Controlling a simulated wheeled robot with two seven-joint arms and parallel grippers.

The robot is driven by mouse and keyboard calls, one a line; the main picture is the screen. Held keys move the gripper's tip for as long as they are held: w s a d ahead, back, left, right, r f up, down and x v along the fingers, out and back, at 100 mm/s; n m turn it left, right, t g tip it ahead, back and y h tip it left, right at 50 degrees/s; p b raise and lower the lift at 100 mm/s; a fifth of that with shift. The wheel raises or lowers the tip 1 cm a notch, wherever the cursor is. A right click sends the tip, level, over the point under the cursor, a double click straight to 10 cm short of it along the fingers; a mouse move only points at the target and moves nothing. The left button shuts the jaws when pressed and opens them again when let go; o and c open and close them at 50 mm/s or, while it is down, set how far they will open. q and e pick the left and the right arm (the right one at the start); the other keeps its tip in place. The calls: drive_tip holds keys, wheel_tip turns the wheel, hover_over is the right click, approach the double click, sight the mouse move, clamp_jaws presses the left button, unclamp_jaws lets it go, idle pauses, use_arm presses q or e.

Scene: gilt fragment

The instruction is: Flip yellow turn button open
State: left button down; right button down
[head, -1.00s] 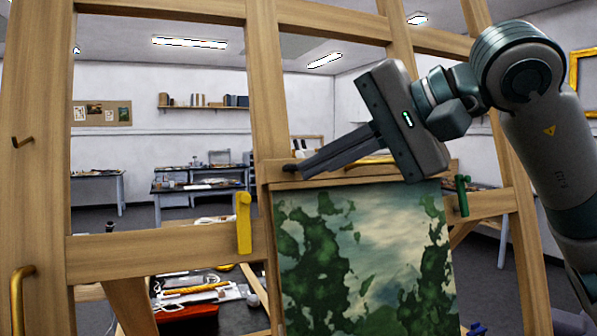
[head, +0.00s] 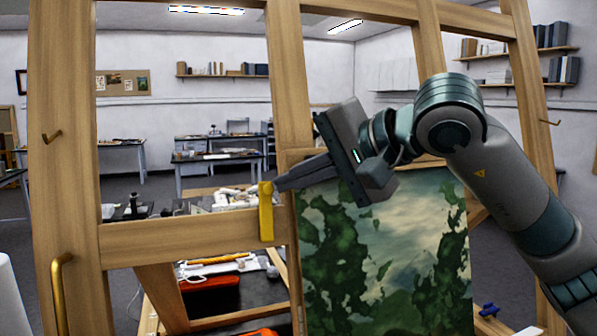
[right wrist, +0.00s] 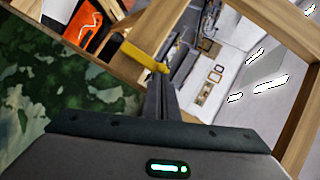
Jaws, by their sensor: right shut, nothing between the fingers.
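The yellow turn button (head: 266,212) is on the wooden easel frame, just left of the painting's (head: 385,260) upper left corner. It stands upright, its long part hanging down over the crossbar. My right gripper (head: 279,185) is shut and empty, its fingertips at the upper right side of the button; touching or just apart I cannot tell. In the right wrist view the yellow button (right wrist: 143,54) lies just beyond the tips of the shut fingers (right wrist: 160,78). My left gripper is not in view.
The wooden crossbar (head: 180,240) and uprights (head: 62,150) of the easel surround the button. Tables with clutter stand behind the frame.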

drive_tip(key=shift+s+a+f+n+b, duration=0.1)
drive_tip(key=shift+s+a+n+b, duration=0.25)
drive_tip(key=shift+a+b, duration=0.3)
drive_tip(key=shift+w+d+f, duration=0.15)
drive_tip(key=shift+d, duration=0.05)
drive_tip(key=shift+w+d+f+b, duration=0.1)
drive_tip(key=shift+d+f+b, duration=0.15)
drive_tip(key=shift+d+b, duration=0.3)
idle(0.5)
